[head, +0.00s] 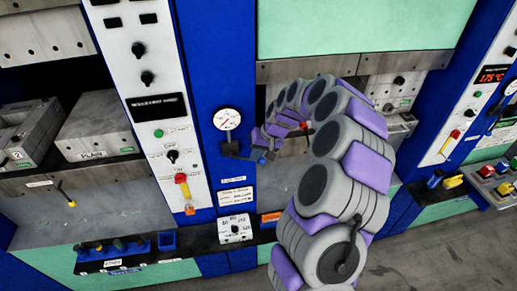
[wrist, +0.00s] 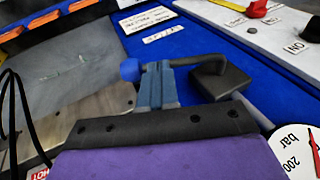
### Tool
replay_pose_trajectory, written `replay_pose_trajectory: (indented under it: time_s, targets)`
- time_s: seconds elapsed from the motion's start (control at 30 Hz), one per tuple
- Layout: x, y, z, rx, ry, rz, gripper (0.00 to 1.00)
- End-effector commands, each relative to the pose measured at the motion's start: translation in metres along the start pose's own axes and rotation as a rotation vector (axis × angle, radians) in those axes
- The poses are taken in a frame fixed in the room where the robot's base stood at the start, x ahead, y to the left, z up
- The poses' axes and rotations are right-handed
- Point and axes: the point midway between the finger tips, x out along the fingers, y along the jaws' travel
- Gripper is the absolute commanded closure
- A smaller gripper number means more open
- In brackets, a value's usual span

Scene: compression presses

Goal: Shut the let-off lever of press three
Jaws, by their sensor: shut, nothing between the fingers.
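The let-off lever (head: 231,148) sits under a round pressure gauge (head: 227,119) on a blue press column. In the wrist view it is a dark block with a bent arm (wrist: 222,80) and a blue ball knob (wrist: 130,69); the knob also shows in the head view (head: 262,161). My gripper (head: 267,150) is at the lever, its blue-grey fingers (wrist: 157,68) shut together and empty. No press number on this column is readable.
A white control panel (head: 150,100) with knobs and a red-yellow switch is left of the column. A small white dial box (head: 235,228) is below. My arm covers much of the press bay on the right. Another column (head: 470,110) reads 175 °C.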

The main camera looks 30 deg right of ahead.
Motion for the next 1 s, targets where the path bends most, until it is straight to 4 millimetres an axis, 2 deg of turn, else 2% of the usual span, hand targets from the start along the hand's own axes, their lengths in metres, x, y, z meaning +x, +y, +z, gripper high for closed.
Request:
replay_pose_trajectory:
  time_s: [0.47, 1.0]
  targets:
    - [0.003, 0.001, 0.0, 0.005, 0.002, -0.022, 1.0]
    - [0.029, 0.01, 0.004, 0.054, 0.003, -0.271, 1.0]
